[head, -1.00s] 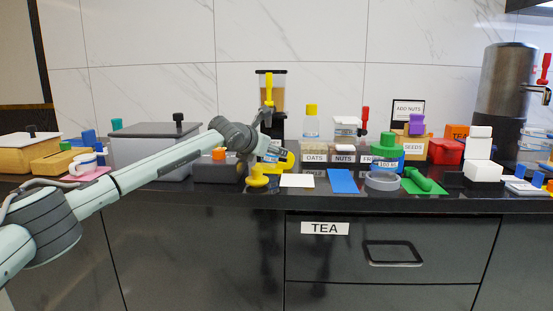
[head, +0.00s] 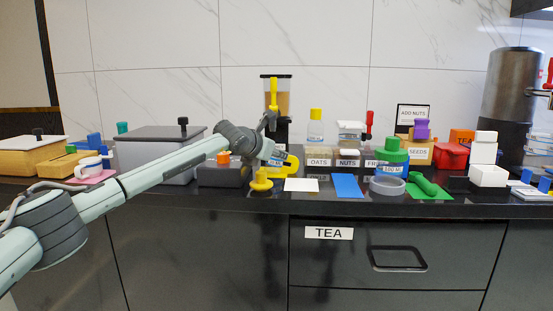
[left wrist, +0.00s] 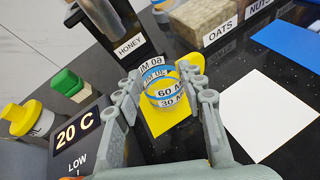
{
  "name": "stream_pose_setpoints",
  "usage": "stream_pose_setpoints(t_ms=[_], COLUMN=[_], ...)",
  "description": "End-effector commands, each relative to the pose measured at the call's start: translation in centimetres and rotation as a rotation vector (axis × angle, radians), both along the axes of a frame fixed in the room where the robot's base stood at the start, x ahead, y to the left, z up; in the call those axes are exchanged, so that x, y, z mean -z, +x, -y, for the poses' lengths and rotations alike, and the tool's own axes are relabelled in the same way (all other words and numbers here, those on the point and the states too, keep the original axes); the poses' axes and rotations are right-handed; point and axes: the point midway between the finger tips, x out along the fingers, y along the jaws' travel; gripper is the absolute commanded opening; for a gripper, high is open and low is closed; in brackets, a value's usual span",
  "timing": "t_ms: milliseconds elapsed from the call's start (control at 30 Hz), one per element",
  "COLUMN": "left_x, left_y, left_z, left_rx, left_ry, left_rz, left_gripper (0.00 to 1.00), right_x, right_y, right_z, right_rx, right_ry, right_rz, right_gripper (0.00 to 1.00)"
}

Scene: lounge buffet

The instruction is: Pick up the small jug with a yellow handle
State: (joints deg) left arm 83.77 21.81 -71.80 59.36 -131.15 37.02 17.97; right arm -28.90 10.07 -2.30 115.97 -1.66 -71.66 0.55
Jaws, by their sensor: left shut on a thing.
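The small jug is clear with a blue band and "60 ML" and "30 ML" marks (left wrist: 168,93). It is between the fingers of my left gripper (left wrist: 164,97) in the left wrist view. Its yellow handle (left wrist: 196,61) points to the far right there, and a yellow mat lies beneath it (left wrist: 158,122). In the head view, my left gripper (head: 279,156) hides most of the jug, and the yellow handle (head: 293,164) shows beyond it. The fingers are shut on the jug. I cannot tell whether its base touches the mat. My right gripper is not in view.
A honey dispenser (head: 275,97) stands behind the gripper. A yellow stopper-like piece (head: 261,181) is in front. White (head: 301,185) and blue (head: 347,186) mats lie to the right, before the oats and nuts boxes. A dark heater reads 20 C (left wrist: 76,136) on the left.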

Motion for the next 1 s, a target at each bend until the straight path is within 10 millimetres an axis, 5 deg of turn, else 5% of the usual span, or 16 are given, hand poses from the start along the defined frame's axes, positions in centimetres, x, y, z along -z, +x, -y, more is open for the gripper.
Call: stream_pose_setpoints(t_ms=[333, 1000], left_x=[-4.2, -10.4], left_y=[0.1, -6.3], left_z=[0.1, -8.7], left_rx=[0.0, -0.001], left_ry=[-0.003, -0.001], left_rz=[0.005, 0.003], left_gripper=[0.08, 0.08], right_x=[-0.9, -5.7], right_y=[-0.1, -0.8], right_z=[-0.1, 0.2], right_rx=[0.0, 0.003], right_ry=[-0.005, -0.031], right_rz=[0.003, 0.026], right_gripper=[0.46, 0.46])
